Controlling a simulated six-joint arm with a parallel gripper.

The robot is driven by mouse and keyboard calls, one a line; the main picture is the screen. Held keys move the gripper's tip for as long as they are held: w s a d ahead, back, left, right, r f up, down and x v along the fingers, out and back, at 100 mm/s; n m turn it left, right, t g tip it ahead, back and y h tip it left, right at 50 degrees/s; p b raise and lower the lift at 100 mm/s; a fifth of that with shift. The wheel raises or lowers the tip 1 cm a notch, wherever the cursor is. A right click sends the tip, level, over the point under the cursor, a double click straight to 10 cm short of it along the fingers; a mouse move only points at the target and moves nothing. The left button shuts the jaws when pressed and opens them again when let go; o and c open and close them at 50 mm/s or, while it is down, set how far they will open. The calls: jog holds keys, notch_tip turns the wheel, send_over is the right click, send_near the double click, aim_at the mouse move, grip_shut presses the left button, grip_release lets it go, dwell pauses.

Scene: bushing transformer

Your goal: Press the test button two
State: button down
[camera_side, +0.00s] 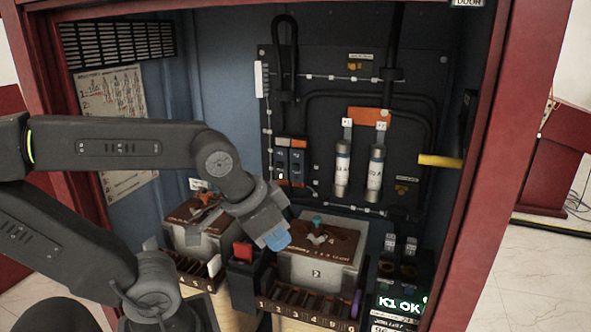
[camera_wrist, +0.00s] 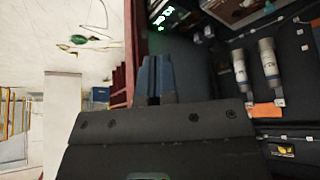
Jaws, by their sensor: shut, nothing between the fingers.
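Two dark parts under small white tags sit side by side at the lower right of the cabinet in the side view; the right one (camera_side: 408,272) may be test button two, but I cannot read its tag. A display (camera_side: 400,305) with green "K1 OK" text stands just below them. My gripper (camera_side: 277,241) has its blue fingertips in front of the grey box with the brown top, left of and apart from those parts. In the wrist view my gripper (camera_wrist: 155,78) shows its blue fingers together and empty, with the green display (camera_wrist: 172,17) beyond them.
A grey box (camera_side: 316,272) with a brown top stands between my gripper and the display. A numbered rack (camera_side: 305,308) lies in front of it. Two white cylinders (camera_side: 342,168) and a yellow bar (camera_side: 439,160) are higher up. The red cabinet frame (camera_side: 487,170) bounds the right.

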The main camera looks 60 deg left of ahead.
aim_at(296, 167)
dwell(0.8)
jog(key=w+a+f+n+t+h, duration=0.1)
jog(key=w+a+n+t+h, duration=0.1)
jog(key=w+a+n+h, duration=0.35)
jog(key=w+a+f+n+t+h, duration=0.1)
jog(key=w+a+n+h, duration=0.2)
jog(key=w+a+n, duration=0.6)
jog(key=a+f+n+t+y, duration=0.3)
jog(key=a+f+n+y, duration=0.1)
jog(key=a, duration=0.6)
jog(key=w+a+f+n+t+y, duration=0.1)
jog(key=a+f+n+t+y, duration=0.2)
jog(key=a+n, duration=0.3)
jog(key=a+f+y, duration=0.1)
jog(key=a, duration=0.4)
jog(key=shift+f+t+y, duration=0.3)
jog(key=shift+t+y, duration=0.05)
jog(key=shift+t, duration=0.05)
jog(key=shift+w+a, duration=0.1)
jog(key=shift+w, duration=0.05)
jog(key=shift+w+a, duration=3.05)
jog(key=shift+w, duration=0.05)
